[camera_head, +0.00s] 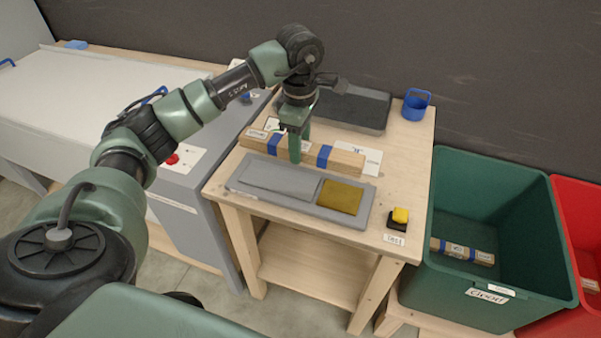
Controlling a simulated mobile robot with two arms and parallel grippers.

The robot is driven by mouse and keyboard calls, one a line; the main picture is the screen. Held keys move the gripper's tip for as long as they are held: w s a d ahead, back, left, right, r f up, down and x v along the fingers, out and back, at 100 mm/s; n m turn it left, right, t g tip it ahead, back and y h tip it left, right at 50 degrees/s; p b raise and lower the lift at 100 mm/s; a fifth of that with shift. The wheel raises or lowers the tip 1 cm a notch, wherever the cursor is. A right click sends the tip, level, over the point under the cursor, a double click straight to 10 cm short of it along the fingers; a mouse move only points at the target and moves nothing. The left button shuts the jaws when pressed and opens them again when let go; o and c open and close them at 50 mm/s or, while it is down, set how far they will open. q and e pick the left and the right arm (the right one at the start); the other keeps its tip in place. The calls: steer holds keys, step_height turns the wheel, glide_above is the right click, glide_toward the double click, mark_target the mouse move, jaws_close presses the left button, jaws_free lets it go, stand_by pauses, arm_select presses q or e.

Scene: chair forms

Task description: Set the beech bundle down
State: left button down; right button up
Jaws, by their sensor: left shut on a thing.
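The beech bundle (343,160), pale wood pieces with blue bands, lies lengthwise across the back half of the wooden table (405,205). My left gripper (295,150) reaches down from above and is shut on the middle of the bundle, its fingers covering part of it. The bundle is just behind the grey tray (245,188); I cannot tell whether it rests on the tabletop or hangs slightly above it. My right gripper is not in view.
The tray holds a mustard pad (340,197). A yellow-and-black item (399,217) sits front right. A green bin (535,225) holding another banded bundle (462,252) and a red bin (580,215) stand right.

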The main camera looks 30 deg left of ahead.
arm_select(q)
glide_above(300, 184)
step_height(300, 184, down, 5)
steer(key=shift+f+p, duration=0.15)
steer(key=shift+p, duration=0.3)
steer(key=shift+f, duration=0.45)
step_height(300, 184, down, 4)
steer(key=shift+p, duration=0.5)
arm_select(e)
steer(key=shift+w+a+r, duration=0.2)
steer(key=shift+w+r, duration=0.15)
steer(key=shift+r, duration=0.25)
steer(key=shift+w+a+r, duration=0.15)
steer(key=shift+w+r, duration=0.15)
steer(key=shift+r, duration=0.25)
arm_select(q)
steer(key=shift+f, duration=0.1)
steer(key=shift+f+b, duration=0.15)
steer(key=shift+b, duration=0.15)
steer(key=c, duration=0.8)
jaws_free()
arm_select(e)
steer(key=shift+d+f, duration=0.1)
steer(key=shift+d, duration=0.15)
arm_select(q)
steer(key=shift+r, duration=0.2)
